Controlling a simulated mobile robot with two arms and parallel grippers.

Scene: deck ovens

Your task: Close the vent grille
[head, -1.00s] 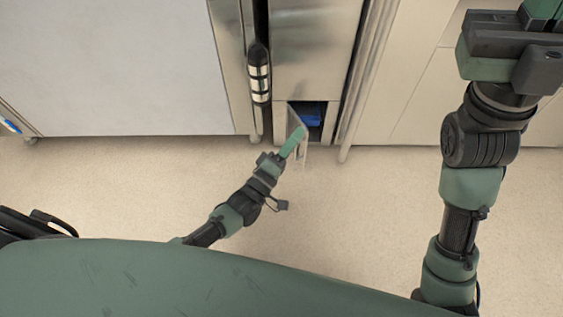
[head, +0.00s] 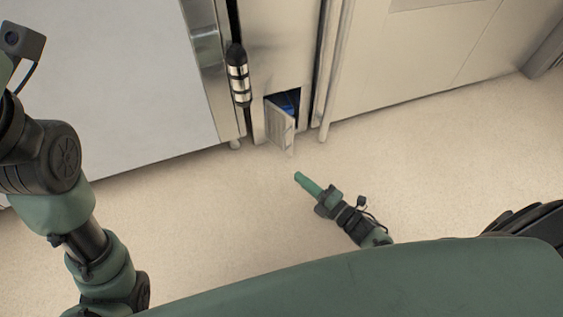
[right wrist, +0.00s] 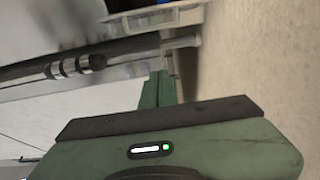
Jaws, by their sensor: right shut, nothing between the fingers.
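The vent grille (head: 281,124) is a small pale flap low on the narrow steel front. It stands open, swung outward from the left side of its square opening, with something blue (head: 287,103) inside. My right gripper (head: 299,178) is shut and empty, in front of and below the flap, with a visible gap between them. Its closed green fingers (right wrist: 156,90) also show in the right wrist view; I cannot clearly make out the grille there. My left arm is raised at the left edge of the head view, its fingers out of frame.
A black and chrome handle (head: 238,75) stands left of the opening; it also shows in the right wrist view (right wrist: 75,67). A large pale panel (head: 110,75) lies farther left, and pale cabinets (head: 410,60) stand to the right. The floor (head: 400,165) in front is clear.

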